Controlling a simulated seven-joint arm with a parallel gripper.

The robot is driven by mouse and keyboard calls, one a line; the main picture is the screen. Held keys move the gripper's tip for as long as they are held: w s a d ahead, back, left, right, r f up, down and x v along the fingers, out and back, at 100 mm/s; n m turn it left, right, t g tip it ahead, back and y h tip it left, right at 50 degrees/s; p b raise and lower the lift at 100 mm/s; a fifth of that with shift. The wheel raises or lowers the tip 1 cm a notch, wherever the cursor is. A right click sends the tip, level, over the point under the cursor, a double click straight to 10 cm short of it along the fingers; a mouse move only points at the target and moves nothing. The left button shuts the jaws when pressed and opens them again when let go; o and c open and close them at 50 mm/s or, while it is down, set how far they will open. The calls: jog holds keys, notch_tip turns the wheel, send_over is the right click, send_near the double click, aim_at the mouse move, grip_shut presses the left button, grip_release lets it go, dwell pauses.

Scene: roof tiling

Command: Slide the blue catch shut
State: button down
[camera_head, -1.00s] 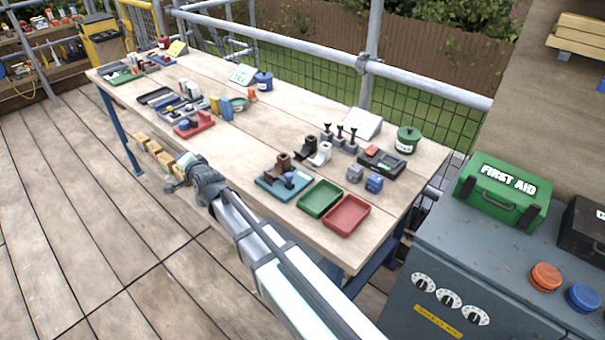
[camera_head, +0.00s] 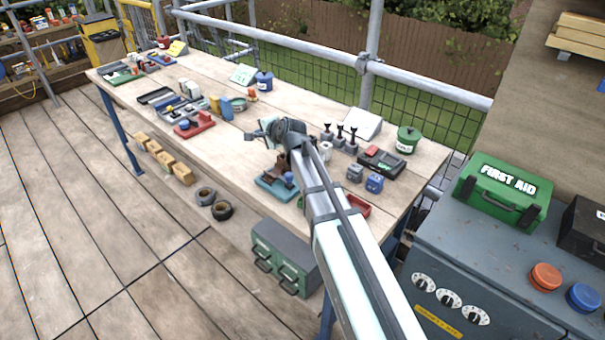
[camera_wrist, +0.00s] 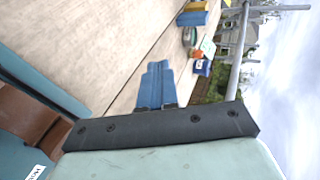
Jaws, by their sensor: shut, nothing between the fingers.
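My gripper (camera_head: 254,134) is above the middle of the workbench, just beyond a blue-teal base (camera_head: 270,192) with a brown upright piece (camera_head: 280,170) and a small blue part (camera_head: 288,178). In the wrist view its fingers (camera_wrist: 155,66) are together and empty. A teal piece (camera_wrist: 45,82) and brown surface (camera_wrist: 28,118) are close at the left of that view. A red base (camera_head: 205,121) with a blue knob (camera_head: 184,124) lies farther left. I cannot tell which blue part is the catch. My arm hides part of the bench.
A red tray (camera_head: 359,207) is partly hidden by my arm. Dark-handled clamps (camera_head: 340,135), a green pot (camera_head: 407,140) and a blue block (camera_head: 374,183) stand at the right. Yellow and blue blocks (camera_head: 227,107) stand upright farther left. Bare wood (camera_head: 285,100) lies behind my gripper.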

jog(key=s+d+g, duration=0.3)
jog(key=s+d, duration=0.1)
jog(key=d, duration=1)
jog(key=s+d+r+n+g+y, duration=0.2)
jog(key=s+d+n+g, duration=0.2)
jog(key=s+d+n, duration=0.4)
jog(key=s, duration=0.6)
jog(key=shift+s+d+r+g, duration=0.3)
jog(key=shift+s+d+r, duration=0.05)
jog(key=shift+s, duration=0.05)
jog(key=x, duration=1)
jog(key=shift+a+f, duration=0.1)
jog(key=shift+a, duration=0.1)
jog(key=shift+w+a, duration=0.2)
jog(key=shift+a, duration=0.3)
jog(key=shift+w+a, duration=0.2)
jog(key=shift+a, duration=0.3)
jog(key=shift+w+a, duration=0.25)
jog(key=shift+a, duration=0.5)
